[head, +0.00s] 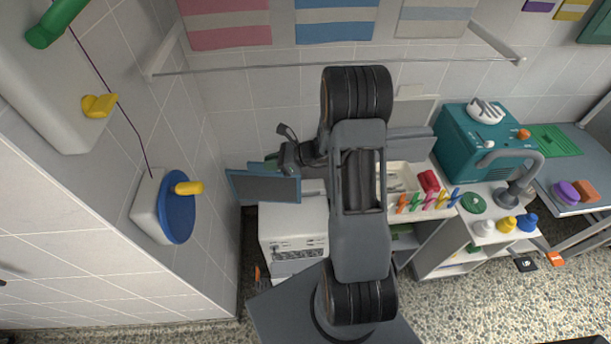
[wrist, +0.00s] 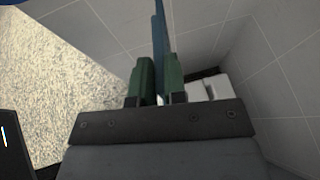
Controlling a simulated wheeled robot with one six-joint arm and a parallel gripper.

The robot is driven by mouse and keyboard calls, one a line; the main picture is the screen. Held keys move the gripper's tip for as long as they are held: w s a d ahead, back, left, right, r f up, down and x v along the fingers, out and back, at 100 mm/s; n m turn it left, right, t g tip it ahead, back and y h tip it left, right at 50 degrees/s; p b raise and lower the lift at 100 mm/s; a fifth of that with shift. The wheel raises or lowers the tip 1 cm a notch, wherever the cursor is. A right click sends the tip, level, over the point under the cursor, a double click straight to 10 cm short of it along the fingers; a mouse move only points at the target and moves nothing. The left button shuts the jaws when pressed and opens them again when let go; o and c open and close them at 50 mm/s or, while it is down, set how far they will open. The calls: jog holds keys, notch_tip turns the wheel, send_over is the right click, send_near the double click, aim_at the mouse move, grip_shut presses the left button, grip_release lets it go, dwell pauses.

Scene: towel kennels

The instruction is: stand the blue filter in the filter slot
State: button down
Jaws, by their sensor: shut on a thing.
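The blue filter (head: 264,187) is a flat panel with a blue frame and a dark grey face. My gripper (head: 272,162) is shut on its upper edge, and the filter hangs below it, left of my arm. In the wrist view the filter (wrist: 159,45) shows nearly edge-on as a thin blue strip between the two green fingers of my gripper (wrist: 160,78). A white machine (head: 293,222) stands just below and right of the filter in the head view. I cannot make out the filter slot for certain in either view.
A tiled wall with a towel rail (head: 440,62) runs behind my arm. A white wall box with a blue disc (head: 179,207) and yellow handle is at left. A white counter (head: 480,222) with a teal machine (head: 470,145) and small coloured items stands at right.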

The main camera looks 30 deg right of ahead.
jog(key=d+f+n+g+y+b, duration=0.1)
jog(key=d+f+n+g+b, duration=0.1)
jog(key=d+f+b, duration=1.1)
jog(key=w+d+f+b, duration=0.1)
jog(key=w+b, duration=0.3)
jog(key=w, duration=0.5)
jog(key=shift+w+f, duration=0.3)
jog(key=shift+d+p, duration=0.1)
jog(key=shift+p, duration=0.2)
jog(key=shift+f, duration=0.15)
dwell(0.5)
jog(key=shift+f+b, duration=0.8)
jog(key=shift+f, duration=0.7)
